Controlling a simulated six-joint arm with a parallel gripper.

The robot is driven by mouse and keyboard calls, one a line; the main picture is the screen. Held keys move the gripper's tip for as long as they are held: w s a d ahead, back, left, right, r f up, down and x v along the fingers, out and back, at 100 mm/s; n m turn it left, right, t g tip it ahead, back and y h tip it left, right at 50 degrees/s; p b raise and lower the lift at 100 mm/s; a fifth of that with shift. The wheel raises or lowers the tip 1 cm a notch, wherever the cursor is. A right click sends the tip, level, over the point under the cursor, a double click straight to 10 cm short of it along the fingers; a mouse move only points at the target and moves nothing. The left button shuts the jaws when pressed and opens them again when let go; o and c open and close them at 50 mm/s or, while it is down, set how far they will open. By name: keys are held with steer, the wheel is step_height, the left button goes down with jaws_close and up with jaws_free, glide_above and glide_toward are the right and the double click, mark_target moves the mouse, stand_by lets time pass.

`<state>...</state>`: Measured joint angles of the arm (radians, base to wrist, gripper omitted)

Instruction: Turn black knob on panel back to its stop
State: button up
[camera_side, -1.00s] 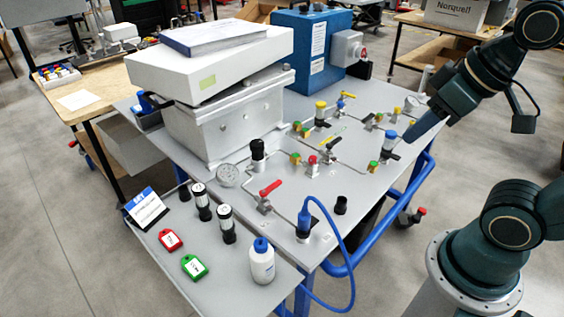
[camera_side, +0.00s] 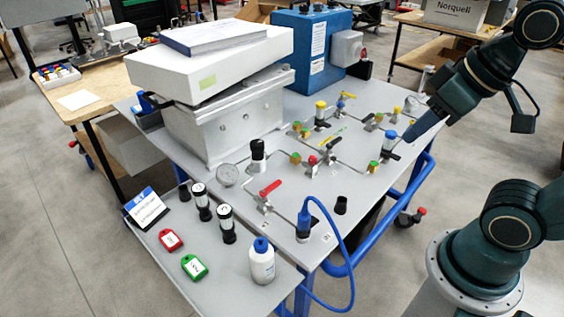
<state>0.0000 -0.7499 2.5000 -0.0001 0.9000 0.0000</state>
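A black knob (camera_side: 257,150) stands upright on the grey panel (camera_side: 225,260), beside a round pressure gauge (camera_side: 228,174) and in front of the white-topped box. I take it to be the task's knob, but other black parts also stand on the panel. My gripper (camera_side: 408,137) is at the panel's right edge, close to a blue-topped valve (camera_side: 390,137). It is well to the right of the black knob and apart from it. Its fingers look like one dark tapered shape, so their opening cannot be made out. I see nothing held in it.
Pipes with several small valves cross the panel between my gripper and the knob. A red-handled valve (camera_side: 270,188) and a blue hose connector (camera_side: 304,222) stand nearer the front. A blue box (camera_side: 308,50) stands behind.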

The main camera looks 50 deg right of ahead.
steer(key=o, duration=0.3)
steer(key=shift+o, duration=0.8)
steer(key=shift+w+r, duration=0.25)
steer(key=shift+w, duration=0.1)
steer(key=w+r+m+g, duration=0.1)
steer(key=w+r+m, duration=0.35)
steer(key=w, duration=0.55)
steer(key=m+g, duration=0.5)
steer(key=m, duration=0.7)
glide_above(257, 142)
step_height(257, 142, down, 14)
steer(key=shift+f, duration=0.25)
step_height(257, 142, down, 14)
steer(key=shift+r, duration=0.25)
